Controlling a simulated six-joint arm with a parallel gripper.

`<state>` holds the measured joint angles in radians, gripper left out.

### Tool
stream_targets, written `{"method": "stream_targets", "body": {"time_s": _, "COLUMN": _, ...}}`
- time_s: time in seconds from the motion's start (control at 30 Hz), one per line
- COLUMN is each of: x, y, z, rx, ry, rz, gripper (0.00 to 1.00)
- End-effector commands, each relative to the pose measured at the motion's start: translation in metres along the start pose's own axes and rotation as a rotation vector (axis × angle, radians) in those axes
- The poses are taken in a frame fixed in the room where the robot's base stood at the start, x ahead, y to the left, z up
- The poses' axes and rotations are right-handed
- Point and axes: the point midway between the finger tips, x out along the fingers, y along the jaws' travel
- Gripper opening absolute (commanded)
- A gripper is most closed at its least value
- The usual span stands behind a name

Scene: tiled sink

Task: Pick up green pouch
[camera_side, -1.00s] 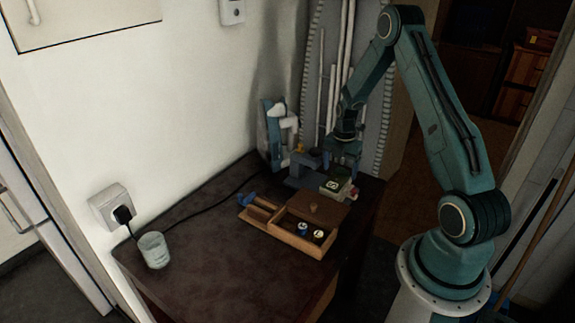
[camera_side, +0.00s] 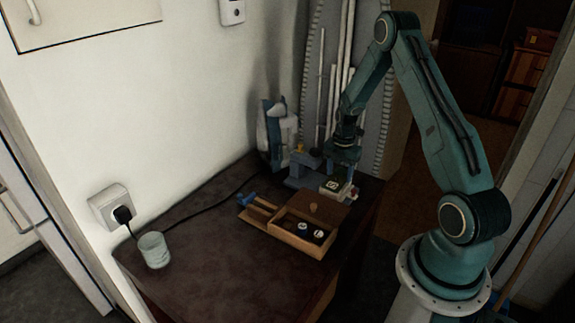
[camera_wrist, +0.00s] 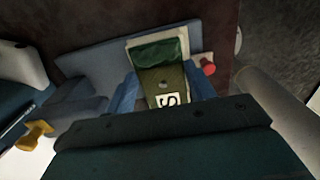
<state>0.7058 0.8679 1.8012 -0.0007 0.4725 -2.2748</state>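The green pouch (camera_wrist: 160,63), with a dark green end and a white label, lies on a flat pale piece in the wrist view. In the side view it shows small (camera_side: 336,186) at the back of the dark table, just behind the wooden box. My gripper (camera_wrist: 163,92) is over the pouch, with one blue finger on each side of it. The fingers are spread apart. Any contact with the pouch is hard to see. In the side view my gripper (camera_side: 342,166) is low, right behind the pouch.
A blue-grey tool (camera_side: 303,168) stands left of my gripper. A cup (camera_side: 154,250) stands front left; the table front is clear.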

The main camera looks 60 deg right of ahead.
Motion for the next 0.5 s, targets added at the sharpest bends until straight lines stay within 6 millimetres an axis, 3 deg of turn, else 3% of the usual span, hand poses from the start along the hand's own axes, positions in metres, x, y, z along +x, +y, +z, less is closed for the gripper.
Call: {"method": "stream_targets", "body": {"time_s": 0.5, "x": -0.0088, "y": 0.0003, "z": 0.0003, "rx": 0.0, "ry": -0.001, "rz": 0.001, "gripper": 0.31}}
